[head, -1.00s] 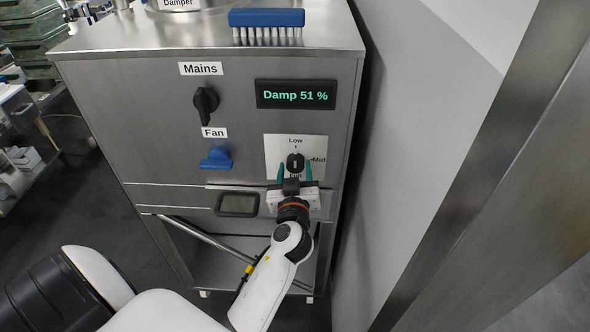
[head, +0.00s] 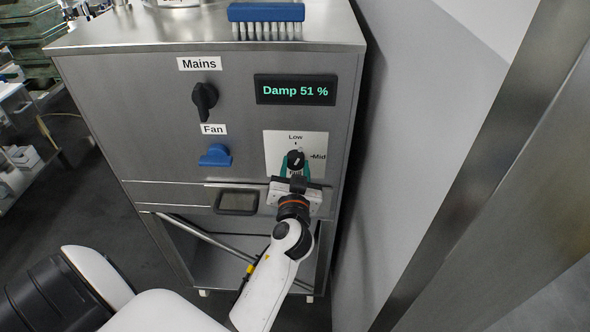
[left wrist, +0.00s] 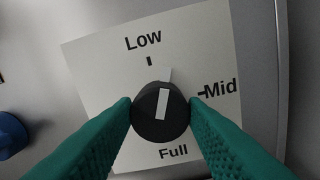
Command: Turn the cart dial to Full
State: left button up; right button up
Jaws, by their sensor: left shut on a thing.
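The cart dial (head: 296,158) is a black round knob with a white pointer on a white plate marked Low, Mid and Full. In the left wrist view the dial (left wrist: 160,112) has its pointer between the Low and Mid marks, nearer Low. My left gripper (head: 296,168) comes up from below, and its green fingers (left wrist: 160,110) are shut on the dial's two sides. My right gripper is not in view.
A display (head: 295,90) above the dial reads "Damp 51 %". A black Mains knob (head: 204,98) and a blue Fan knob (head: 215,156) are to the left. A blue brush (head: 266,13) lies on the cart top. A grey wall (head: 410,150) stands close on the right.

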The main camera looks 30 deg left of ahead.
pick_arm(q)
jog(key=m, duration=0.3)
jog(key=shift+m, duration=0.4)
jog(key=m, duration=0.4)
jog(key=shift+m+p, duration=0.3)
jog(key=shift+p, duration=0.05)
jog(key=m+p, duration=0.1)
jog(key=m, duration=0.2)
jog(key=shift+m, duration=0.3)
jog(key=m+p, duration=0.1)
jog(key=m, duration=0.3)
jog(key=shift+r+m+t+p, duration=0.1)
jog(key=shift+m+t+p, duration=0.2)
jog(key=shift+m+p, duration=0.1)
jog(key=m+p, duration=0.1)
jog(key=m, duration=0.2)
jog(key=shift+m+p, duration=0.3)
jog(key=m+p, duration=0.2)
jog(key=m, duration=0.1)
jog(key=shift+m, duration=0.3)
jog(key=m+p, duration=0.2)
jog(key=m, duration=0.2)
jog(key=shift+a+h+p, duration=0.1)
jog(key=shift+h+p, duration=0.3)
jog(key=shift+m+p, duration=0.9)
jog(key=shift+m, duration=0.9)
